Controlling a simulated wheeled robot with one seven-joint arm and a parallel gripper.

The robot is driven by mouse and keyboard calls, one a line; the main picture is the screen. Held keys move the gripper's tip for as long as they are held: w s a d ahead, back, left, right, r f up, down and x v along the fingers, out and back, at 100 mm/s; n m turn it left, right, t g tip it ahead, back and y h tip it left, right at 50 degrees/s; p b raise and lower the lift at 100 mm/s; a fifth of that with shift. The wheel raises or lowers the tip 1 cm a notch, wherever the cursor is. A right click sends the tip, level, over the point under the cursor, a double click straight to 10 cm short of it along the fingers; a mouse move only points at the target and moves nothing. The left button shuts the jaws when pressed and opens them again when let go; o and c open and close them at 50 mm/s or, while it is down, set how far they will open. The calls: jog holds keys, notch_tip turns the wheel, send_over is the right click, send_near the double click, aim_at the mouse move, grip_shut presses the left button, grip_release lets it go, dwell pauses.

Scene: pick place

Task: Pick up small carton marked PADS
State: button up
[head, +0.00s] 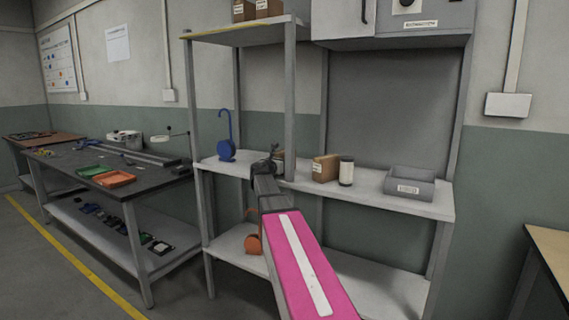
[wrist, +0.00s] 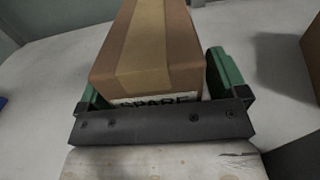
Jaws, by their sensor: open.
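My gripper (wrist: 158,82) is open, with its green fingers on either side of a brown carton (wrist: 155,45). The carton has a tan tape strip on top and a white label that seems to read "SPARE", partly covered by the gripper's dark bar. I cannot tell whether the fingers touch it. In the head view my gripper (head: 271,160) is over the middle shelf, and it mostly hides this carton (head: 281,155). Another brown carton (head: 326,168) with a white label stands to the right; its lettering is too small to read. I see no readable "PADS" mark.
The shelf (head: 376,199) also holds a white cylinder with a dark top (head: 346,172), a grey bin (head: 409,186) and a blue hooked object (head: 227,149). Cartons (head: 257,9) stand on the upper shelf. A post (head: 289,100) rises close to my gripper.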

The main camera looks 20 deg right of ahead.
jog(key=c, duration=1.1)
jog(key=shift+r, duration=0.1)
